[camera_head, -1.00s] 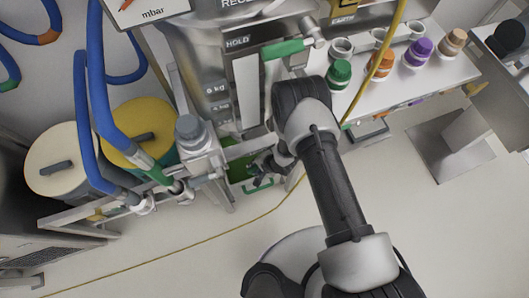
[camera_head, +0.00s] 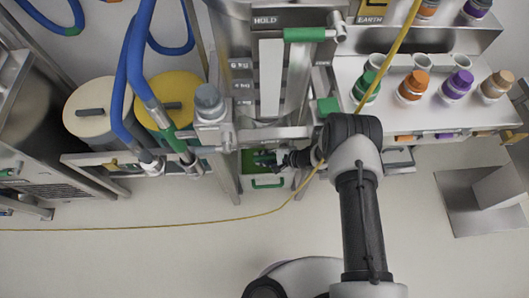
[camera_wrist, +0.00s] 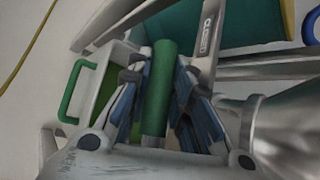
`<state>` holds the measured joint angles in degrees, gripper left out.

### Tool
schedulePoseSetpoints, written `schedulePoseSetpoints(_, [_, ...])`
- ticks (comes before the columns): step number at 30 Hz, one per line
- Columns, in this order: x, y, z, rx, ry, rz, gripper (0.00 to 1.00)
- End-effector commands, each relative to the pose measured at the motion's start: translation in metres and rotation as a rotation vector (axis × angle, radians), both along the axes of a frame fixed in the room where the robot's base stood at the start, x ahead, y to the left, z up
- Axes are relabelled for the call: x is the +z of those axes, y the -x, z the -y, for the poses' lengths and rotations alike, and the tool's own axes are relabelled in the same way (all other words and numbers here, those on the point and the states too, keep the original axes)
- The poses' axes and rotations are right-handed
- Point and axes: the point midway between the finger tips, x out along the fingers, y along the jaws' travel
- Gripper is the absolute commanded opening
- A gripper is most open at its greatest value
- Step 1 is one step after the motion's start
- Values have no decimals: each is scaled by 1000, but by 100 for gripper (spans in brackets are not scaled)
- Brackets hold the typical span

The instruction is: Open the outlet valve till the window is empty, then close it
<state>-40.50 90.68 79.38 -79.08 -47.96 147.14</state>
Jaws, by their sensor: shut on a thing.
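My gripper (camera_wrist: 158,95) has its fingers closed around a green handle (camera_wrist: 163,60) on a metal stem, pointing away from the wrist camera. In the head view my gripper (camera_head: 272,160) is small and low under the metal vessel, above a green bin (camera_head: 268,183); the gripped handle is hard to make out there. A lettered plate (camera_wrist: 208,30), seemingly reading "CLOSED", stands beside the handle. A pale upright window strip (camera_head: 270,80) sits under the HOLD label, next to kg marks; its fill level is unclear. Another green handle (camera_head: 305,34) lies across near the vessel top.
The bin's green handle (camera_wrist: 82,90) is left of my fingers, a metal cylinder (camera_wrist: 285,115) close on their right. Blue hoses reach lidded drums (camera_head: 95,108) at left. A shelf with coloured-cap jars (camera_head: 457,85) stands at right. A yellow cable crosses the view. Open floor lies in front.

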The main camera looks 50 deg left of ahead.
Motion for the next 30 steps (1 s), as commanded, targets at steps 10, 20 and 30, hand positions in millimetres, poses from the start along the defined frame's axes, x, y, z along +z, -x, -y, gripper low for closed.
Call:
schedulePoseSetpoints(10, [1, -2, -1, -4, -4, -1, 0])
schedulePoseSetpoints(20, [0, -1, 0, -3, -3, -1, 39])
schedulePoseSetpoints(30, [0, -1, 0, -2, 0, 3, 40])
